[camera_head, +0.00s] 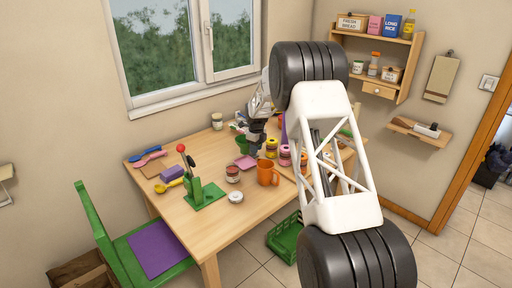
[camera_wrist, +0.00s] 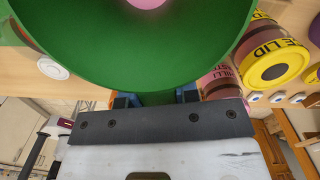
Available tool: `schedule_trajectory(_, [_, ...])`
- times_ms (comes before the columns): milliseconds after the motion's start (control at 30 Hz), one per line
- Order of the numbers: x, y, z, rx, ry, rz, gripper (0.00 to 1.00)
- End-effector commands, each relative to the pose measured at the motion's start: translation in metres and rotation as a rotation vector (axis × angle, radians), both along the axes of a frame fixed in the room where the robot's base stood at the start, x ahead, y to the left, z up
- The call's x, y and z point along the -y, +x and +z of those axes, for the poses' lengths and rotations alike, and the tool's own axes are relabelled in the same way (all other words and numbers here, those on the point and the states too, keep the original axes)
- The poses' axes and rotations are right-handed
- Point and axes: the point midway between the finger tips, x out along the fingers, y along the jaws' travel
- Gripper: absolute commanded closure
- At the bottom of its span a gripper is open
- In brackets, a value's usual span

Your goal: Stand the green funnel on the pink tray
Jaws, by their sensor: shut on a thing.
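The green funnel (camera_head: 241,141) is at the far part of the table, just beyond the pink tray (camera_head: 245,162) and partly hidden by my gripper (camera_head: 249,138). In the wrist view the green funnel (camera_wrist: 130,62) fills the upper middle with its wide mouth facing the camera. My gripper (camera_wrist: 156,98) is shut on the funnel's near side, with blue fingertips at both sides of the green. A round pink patch shows inside the funnel at the top edge; I cannot tell whether it is the tray. Whether the funnel touches anything below is hidden.
An orange mug (camera_head: 268,173), a brown jar (camera_head: 233,173) and a white lid (camera_head: 236,197) stand in front of the tray. A green stand (camera_head: 203,193) with a red knob is at left.

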Motion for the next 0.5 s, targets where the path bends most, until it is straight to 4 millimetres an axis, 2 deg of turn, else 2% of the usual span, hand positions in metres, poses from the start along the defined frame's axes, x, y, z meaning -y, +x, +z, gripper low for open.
schedule_trajectory(500, [0.000, 0.000, -0.035, 0.000, 0.000, 0.000, 0.94])
